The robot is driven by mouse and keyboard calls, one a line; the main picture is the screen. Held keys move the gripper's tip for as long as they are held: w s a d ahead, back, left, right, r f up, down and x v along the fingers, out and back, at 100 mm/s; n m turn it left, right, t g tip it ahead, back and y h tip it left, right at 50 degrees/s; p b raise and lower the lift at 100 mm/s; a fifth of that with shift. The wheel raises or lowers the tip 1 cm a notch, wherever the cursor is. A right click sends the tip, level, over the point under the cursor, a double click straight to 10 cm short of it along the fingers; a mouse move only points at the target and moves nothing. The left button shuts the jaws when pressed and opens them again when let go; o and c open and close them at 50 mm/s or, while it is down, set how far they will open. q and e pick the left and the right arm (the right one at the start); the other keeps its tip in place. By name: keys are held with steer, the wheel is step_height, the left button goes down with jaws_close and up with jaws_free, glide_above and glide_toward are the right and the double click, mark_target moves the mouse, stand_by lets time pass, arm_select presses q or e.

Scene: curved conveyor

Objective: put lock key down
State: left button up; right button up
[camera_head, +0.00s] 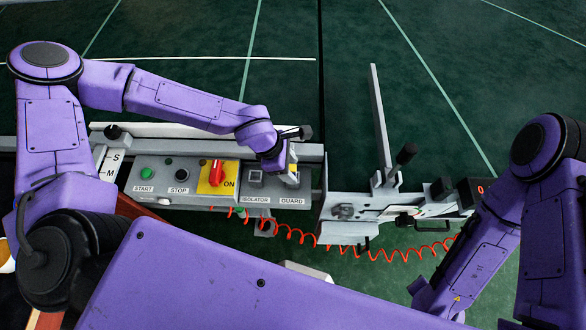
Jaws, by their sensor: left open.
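My left gripper (290,160) is open at the right end of the grey control panel (222,187), close above the GUARD label. Its wrist partly covers that corner. I cannot make out a lock key apart from the gripper and panel parts there. Left of it on the panel are the square ISOLATOR fitting (255,177) and a red rotary switch (216,173) on a yellow plate marked ON. My right arm comes in from the right and bends down to the bottom edge; its gripper is not visible.
Green START (144,189) and black STOP (181,175) buttons sit on the panel's left. A red coiled cord (375,256) hangs from the panel towards the grey guard mechanism (345,212) on the right. An upright grey bar (378,115) rises there. Dark green floor lies behind.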

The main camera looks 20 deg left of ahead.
arm_select(q)
steer(key=v, duration=0.9)
steer(key=shift+a+r+p, duration=0.2)
steer(key=shift+r+p, duration=0.1)
steer(key=shift+p, duration=0.05)
steer(key=shift+s, duration=0.15)
